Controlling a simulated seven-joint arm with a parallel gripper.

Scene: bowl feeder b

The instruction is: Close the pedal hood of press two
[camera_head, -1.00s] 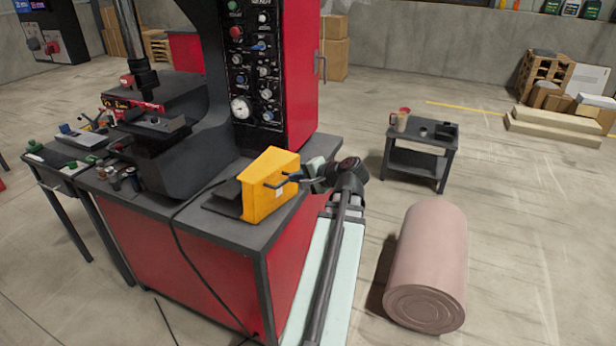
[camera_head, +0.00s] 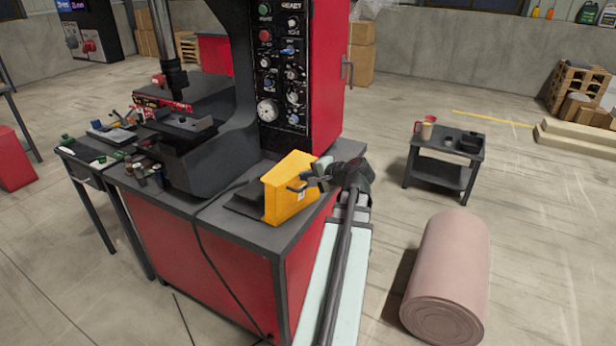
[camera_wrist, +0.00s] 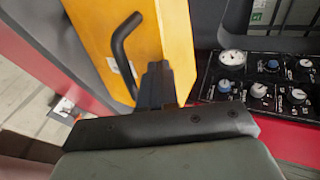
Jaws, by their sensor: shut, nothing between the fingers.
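The yellow pedal hood (camera_head: 283,200) stands on a black pedal base (camera_head: 245,208) at the right front corner of the press table. Part of the dark base shows to the hood's left. A black bent handle (camera_wrist: 118,45) is on the hood's face. My gripper (camera_head: 309,180) is at the hood's right side, by the handle. In the wrist view my gripper (camera_wrist: 157,75) is shut and empty, its fingers in front of the yellow face, just right of the handle. I cannot tell whether the fingers touch the hood or handle.
The press (camera_head: 215,145) and its control panel (camera_head: 283,70) rise behind the hood. A cable (camera_head: 205,255) hangs over the table's front. A small side table (camera_head: 440,178) and a pink roll (camera_head: 450,270) stand to the right, with open floor around them.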

